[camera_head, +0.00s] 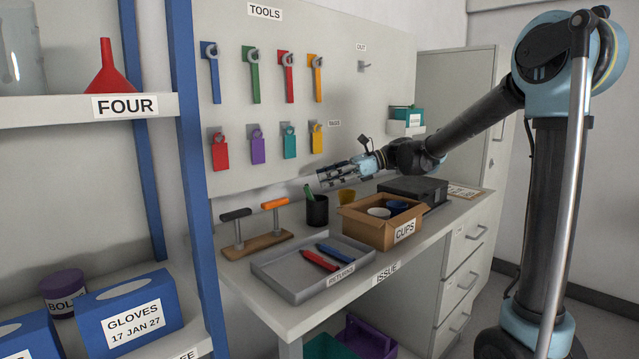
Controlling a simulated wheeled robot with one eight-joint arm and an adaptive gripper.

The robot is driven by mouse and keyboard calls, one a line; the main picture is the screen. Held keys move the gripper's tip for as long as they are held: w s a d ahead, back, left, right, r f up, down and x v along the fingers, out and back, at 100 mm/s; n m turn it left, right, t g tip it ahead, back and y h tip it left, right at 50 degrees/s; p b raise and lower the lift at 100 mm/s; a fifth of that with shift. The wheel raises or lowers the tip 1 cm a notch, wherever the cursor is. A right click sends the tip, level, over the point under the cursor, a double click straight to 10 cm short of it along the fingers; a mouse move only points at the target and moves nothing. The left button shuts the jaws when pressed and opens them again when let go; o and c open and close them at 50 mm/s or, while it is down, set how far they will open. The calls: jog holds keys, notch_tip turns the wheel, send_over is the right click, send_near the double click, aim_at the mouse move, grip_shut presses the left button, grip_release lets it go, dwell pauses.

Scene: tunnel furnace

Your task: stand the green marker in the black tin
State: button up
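The black tin (317,212) stands upright on the bench, behind the grey tray. The green marker (308,192) sticks up out of the tin, leaning slightly to the left; its lower part is hidden inside. My gripper (324,178) reaches in from the right and points left, just above and right of the marker's top in the picture. It looks apart from the marker, though depth is hard to judge. The fingers are small here, and I cannot tell whether they are open or shut. I see nothing between them.
The grey tray (267,270) holds a red marker (320,261) and a blue marker (335,252). A wooden stand (257,245) is at left.

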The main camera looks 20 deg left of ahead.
jog(key=v, duration=0.8)
dwell(0.6)
